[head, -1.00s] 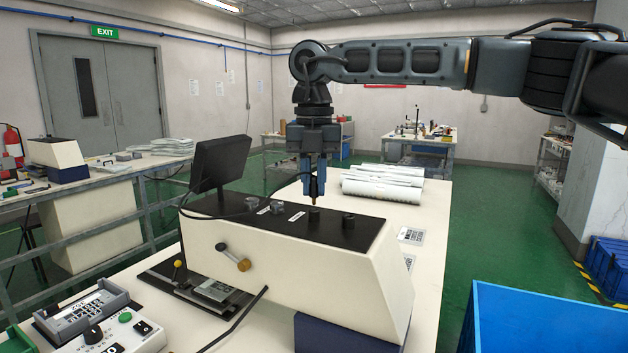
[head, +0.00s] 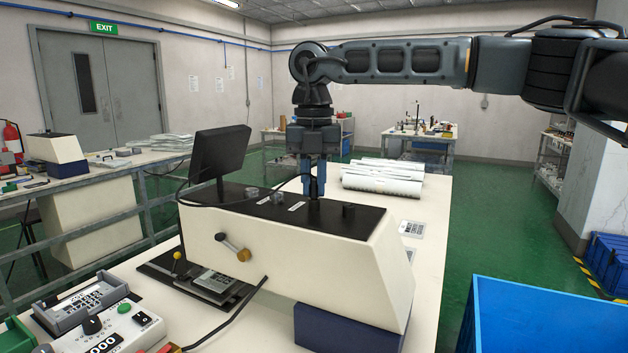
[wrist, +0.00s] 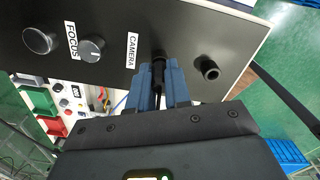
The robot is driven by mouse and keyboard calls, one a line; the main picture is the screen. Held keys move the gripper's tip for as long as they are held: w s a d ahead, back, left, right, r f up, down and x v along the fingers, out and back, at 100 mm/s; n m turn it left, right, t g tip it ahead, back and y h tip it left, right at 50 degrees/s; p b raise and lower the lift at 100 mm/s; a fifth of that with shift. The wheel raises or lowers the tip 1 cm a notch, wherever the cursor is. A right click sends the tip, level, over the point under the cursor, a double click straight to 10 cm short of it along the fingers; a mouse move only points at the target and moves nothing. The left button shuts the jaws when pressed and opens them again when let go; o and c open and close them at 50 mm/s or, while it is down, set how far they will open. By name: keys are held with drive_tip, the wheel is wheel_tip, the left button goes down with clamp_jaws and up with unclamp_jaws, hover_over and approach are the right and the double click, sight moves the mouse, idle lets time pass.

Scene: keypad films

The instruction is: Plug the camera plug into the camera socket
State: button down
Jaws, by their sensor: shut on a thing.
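My gripper (head: 314,192) is shut on a slim black plug, the camera plug (wrist: 158,72), and points down at the black top panel of the cream machine (head: 290,250). The plug's lower end meets the panel beside the white CAMERA label (wrist: 132,50) in the wrist view. The camera socket is hidden under the plug, and I cannot tell how deep the plug sits. A thin dark cable runs from near the gripper left towards the monitor. A second round black socket (wrist: 207,68) stands right of the plug; it also shows in the head view (head: 348,211).
Two grey knobs stand left of the plug, one (wrist: 91,48) nearer it than the other (wrist: 40,40), with a FOCUS label. A monitor (head: 219,153) rises at the panel's left end. Rolled papers (head: 383,183) lie behind. A blue bin (head: 545,320) is at front right.

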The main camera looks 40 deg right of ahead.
sight(314, 177)
drive_tip(key=shift+f, duration=0.15)
drive_tip(key=c, duration=1)
unclamp_jaws()
drive_tip(key=shift+r, duration=3.9)
